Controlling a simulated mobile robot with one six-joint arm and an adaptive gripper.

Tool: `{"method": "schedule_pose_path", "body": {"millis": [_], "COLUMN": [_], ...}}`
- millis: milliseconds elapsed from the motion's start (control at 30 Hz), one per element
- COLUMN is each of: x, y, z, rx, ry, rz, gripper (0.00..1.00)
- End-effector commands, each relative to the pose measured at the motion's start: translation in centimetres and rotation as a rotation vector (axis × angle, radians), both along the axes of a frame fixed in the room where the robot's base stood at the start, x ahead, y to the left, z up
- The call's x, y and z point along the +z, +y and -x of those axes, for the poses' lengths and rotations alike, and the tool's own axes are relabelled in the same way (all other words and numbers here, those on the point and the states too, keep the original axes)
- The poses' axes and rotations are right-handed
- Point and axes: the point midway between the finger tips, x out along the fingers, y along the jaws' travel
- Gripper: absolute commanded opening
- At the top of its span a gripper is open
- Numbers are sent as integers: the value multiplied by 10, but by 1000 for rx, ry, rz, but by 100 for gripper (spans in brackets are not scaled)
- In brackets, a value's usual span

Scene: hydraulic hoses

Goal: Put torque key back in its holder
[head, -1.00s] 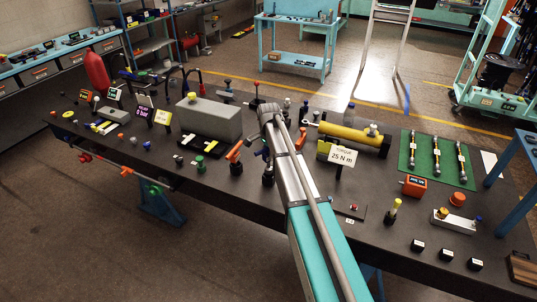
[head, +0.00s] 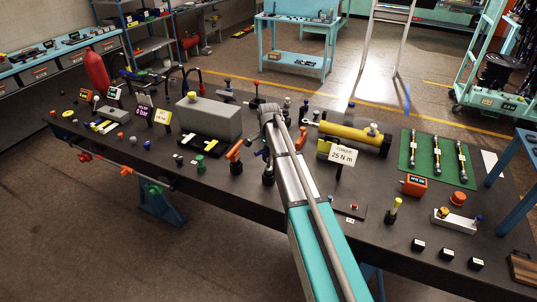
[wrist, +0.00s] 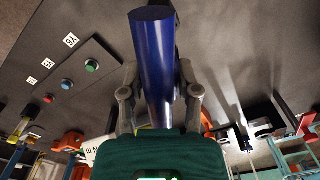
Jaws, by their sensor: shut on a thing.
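A dark blue cylinder, which looks like the torque key's handle (wrist: 153,50), stands between the two fingers of my gripper (wrist: 160,95) in the wrist view. The fingers are closed on its sides. Its lower end is hidden by the green wrist housing. In the head view my arm reaches over the bench and hides the gripper and most of what it holds. A white sign reading 25 N m (head: 342,156) stands just right of the arm. I cannot make out the key's holder for certain.
Orange-handled pieces (head: 235,151) stand left of my arm. A yellow cylinder (head: 350,136) lies behind the sign. A button panel (head: 350,208) lies right of the arm and also shows in the wrist view (wrist: 75,75). A grey block (head: 207,118) is further left.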

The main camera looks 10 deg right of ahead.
Motion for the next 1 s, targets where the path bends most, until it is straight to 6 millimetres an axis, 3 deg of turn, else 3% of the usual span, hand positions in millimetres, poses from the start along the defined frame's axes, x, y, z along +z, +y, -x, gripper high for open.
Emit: {"method": "schedule_pose_path", "body": {"millis": [1000], "x": [-19], "y": [0], "z": [0], "rx": [0], "ry": [0], "rz": [0], "gripper": [0]}}
